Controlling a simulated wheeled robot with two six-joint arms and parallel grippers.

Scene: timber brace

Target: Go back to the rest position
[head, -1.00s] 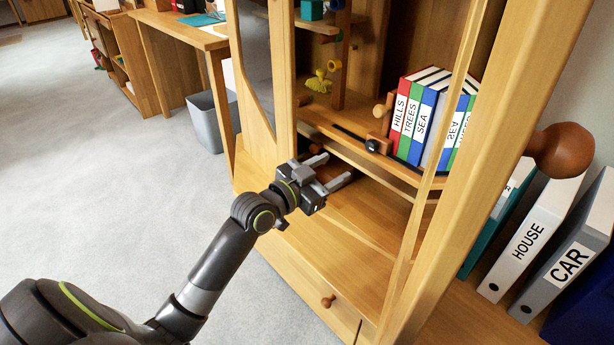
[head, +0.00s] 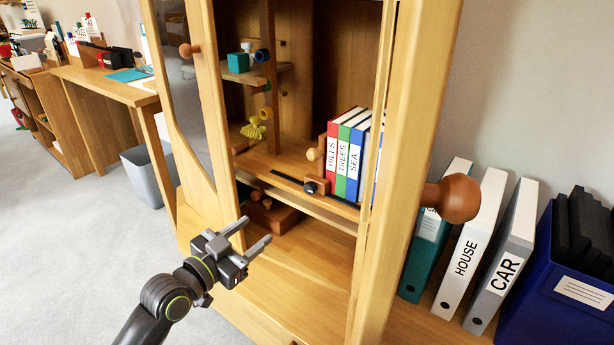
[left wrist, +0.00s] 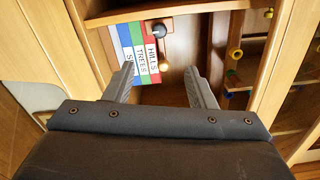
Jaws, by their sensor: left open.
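My left gripper (head: 253,238) is open and empty in front of the wooden cabinet (head: 290,290), above its lower ledge. In the left wrist view its two fingers (left wrist: 165,80) stand apart with nothing between them. They point into the cabinet, where the HILLS, TREES and SEA books (left wrist: 138,55) show ahead. In the head view those books (head: 347,155) stand upright on the shelf, beside a wooden block with a black knob (head: 313,187). My right gripper is in neither view.
A cabinet door (head: 190,90) is at the left of the opening. A large round brown knob (head: 460,198) sticks out from the right post. HOUSE (head: 467,255) and CAR (head: 503,262) binders and a blue bin (head: 560,290) stand right. A grey waste bin (head: 148,175) and carpet lie left.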

